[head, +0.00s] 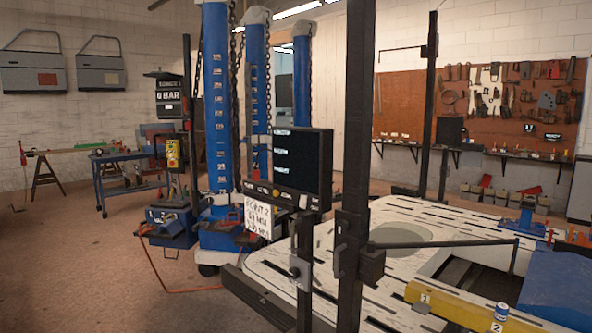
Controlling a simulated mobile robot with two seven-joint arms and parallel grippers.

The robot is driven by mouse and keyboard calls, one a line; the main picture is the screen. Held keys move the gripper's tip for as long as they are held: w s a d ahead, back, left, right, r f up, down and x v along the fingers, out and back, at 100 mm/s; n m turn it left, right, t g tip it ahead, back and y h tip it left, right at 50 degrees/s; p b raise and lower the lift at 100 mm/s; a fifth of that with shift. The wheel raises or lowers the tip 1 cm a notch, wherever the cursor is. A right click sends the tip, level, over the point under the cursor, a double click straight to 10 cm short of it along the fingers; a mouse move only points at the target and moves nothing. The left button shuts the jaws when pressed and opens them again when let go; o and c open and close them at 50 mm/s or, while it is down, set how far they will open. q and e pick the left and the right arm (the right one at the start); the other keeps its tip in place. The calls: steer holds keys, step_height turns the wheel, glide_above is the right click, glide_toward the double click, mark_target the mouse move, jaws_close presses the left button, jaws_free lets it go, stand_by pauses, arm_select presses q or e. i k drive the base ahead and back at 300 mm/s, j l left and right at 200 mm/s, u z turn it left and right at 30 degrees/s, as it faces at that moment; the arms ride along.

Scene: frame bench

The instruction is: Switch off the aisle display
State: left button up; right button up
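A black display (303,163) stands near the middle of the head view, in front of the blue posts. Its dark screen shows a few short lines of white text. Small buttons (272,191) run along its lower left edge, too small to read. A second, smaller dark unit with white lettering (170,95) is on a stand further left. I cannot tell from labels which one is the aisle display. Neither of my grippers is in view.
A handwritten white sheet (257,217) hangs below the display. A black upright post (355,120) stands just right of it. A white slotted frame bench (300,258) fills the lower right. A red hose (160,275) lies on the floor, which is mostly open at left.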

mark_target(303, 199)
steer(key=i+j+u, duration=0.15)
steer(key=i+j, duration=1.5)
steer(key=j, duration=0.15)
